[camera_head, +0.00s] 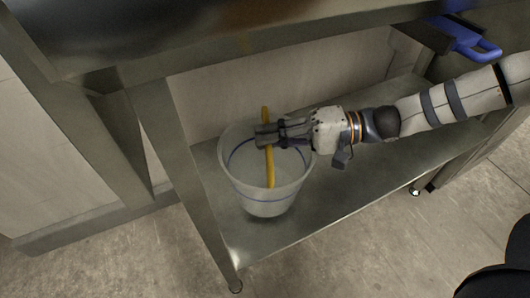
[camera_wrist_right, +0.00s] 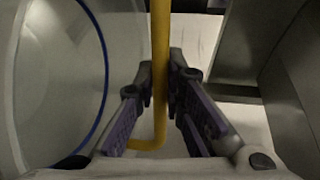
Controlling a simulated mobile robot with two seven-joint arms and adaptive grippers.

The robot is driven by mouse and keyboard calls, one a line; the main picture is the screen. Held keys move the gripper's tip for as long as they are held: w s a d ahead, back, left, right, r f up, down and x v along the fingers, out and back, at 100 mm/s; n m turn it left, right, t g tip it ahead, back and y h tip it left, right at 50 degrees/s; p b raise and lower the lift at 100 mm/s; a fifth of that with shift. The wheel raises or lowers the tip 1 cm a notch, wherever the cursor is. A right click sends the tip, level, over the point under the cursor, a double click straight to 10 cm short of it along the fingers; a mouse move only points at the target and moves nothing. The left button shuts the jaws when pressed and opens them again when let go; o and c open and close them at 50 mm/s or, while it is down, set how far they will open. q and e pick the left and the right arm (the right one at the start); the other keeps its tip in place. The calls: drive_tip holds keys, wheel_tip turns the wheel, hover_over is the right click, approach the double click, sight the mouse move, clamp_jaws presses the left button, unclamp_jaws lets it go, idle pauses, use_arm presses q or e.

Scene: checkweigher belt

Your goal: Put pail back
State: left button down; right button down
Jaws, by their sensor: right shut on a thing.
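The pail (camera_head: 266,204) is a whitish, see-through bucket with a blue line around it and a yellow handle (camera_head: 270,175). It stands upright on the lower steel shelf (camera_head: 345,205), near the shelf's left end. My right gripper (camera_head: 264,137) reaches in from the right over the pail's mouth and is shut on the handle. In the right wrist view the yellow handle (camera_wrist_right: 160,45) runs between the two fingers, with the pail's side (camera_wrist_right: 50,85) at the left. My left gripper is not in view.
The shelf to the right of the pail is bare. A steel table top (camera_head: 200,40) overhangs the shelf, and a table leg (camera_head: 190,175) stands just left of the pail. A blue handle-like part (camera_head: 470,40) shows at the upper right. Tiled floor (camera_head: 360,265) lies in front.

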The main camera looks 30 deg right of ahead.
wheel_tip(320, 180, down, 3)
drive_tip(key=shift+s+r+b, duration=0.1)
drive_tip(key=shift+b, duration=0.25)
drive_tip(key=shift+r, duration=0.15)
drive_tip(key=shift+f, duration=0.2)
drive_tip(key=c, duration=1.7)
unclamp_jaws()
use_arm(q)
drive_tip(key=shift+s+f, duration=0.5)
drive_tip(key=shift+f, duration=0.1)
